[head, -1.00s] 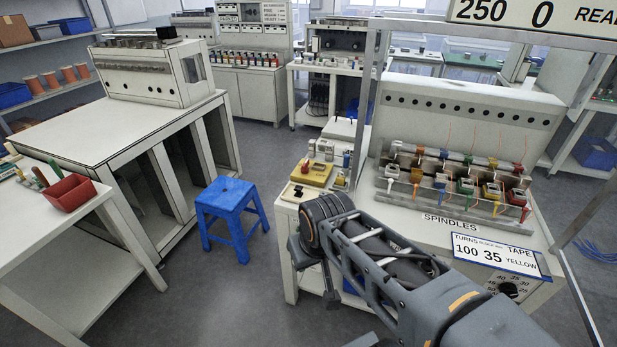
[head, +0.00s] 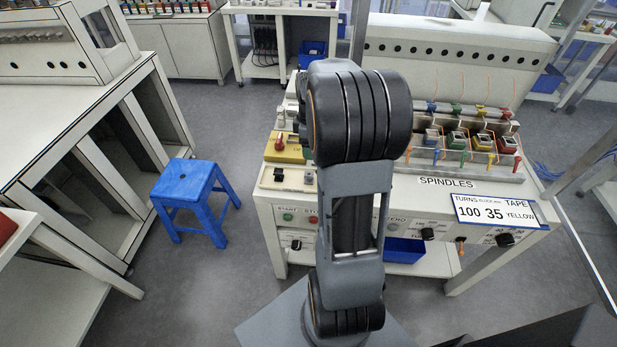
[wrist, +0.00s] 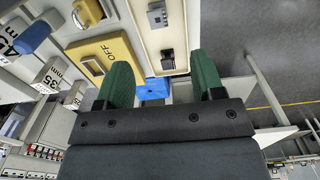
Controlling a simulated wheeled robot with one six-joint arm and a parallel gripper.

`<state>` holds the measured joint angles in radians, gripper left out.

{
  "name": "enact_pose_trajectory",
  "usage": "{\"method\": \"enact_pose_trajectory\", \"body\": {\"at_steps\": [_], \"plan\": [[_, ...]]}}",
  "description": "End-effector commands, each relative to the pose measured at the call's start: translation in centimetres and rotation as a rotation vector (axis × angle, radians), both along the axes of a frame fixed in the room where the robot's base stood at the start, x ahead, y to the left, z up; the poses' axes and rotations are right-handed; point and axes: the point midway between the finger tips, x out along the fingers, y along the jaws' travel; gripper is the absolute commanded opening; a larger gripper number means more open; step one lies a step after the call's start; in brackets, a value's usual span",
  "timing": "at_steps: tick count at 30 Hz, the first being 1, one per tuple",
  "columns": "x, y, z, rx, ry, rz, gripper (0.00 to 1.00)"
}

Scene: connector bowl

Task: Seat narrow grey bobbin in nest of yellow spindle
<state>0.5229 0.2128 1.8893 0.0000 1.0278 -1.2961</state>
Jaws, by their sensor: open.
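The yellow spindle (head: 482,142) stands in the row of coloured spindles on the machine's right, between the green and red ones. It is small here, and I cannot make out the inside of its nest. My gripper (wrist: 161,76) is open, its two green fingers apart with nothing held. It is hidden behind my arm in the head view. In the wrist view, a small grey block (wrist: 157,15) and a darker block (wrist: 168,60) sit on a cream panel beyond the fingers. I cannot tell whether either is the narrow grey bobbin.
A yellow box (wrist: 105,55) marked OFF lies left of the cream panel; it also shows in the head view (head: 284,150). Grey labelled blocks (wrist: 55,76) stand beyond it. A sign (head: 494,211) reads 100, 35, yellow. A blue stool (head: 190,200) stands on open floor.

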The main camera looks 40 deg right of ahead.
Motion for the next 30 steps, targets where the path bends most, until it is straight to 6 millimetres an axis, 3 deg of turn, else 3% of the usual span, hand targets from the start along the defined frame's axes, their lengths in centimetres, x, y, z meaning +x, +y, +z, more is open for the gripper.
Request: {"method": "enact_pose_trajectory", "body": {"at_steps": [3, 12, 23, 30], "plan": [[0.1, -0.8, -2.0, 0.008, 0.013, 0.028, 0.62], [0.1, -0.8, -7.1, 0.008, 0.014, 0.034, 0.62], [0.1, -0.8, -9.6, 0.007, 0.013, 0.034, 0.62], [0.1, -0.9, -12.8, 0.008, 0.014, 0.034, 0.62]]}}
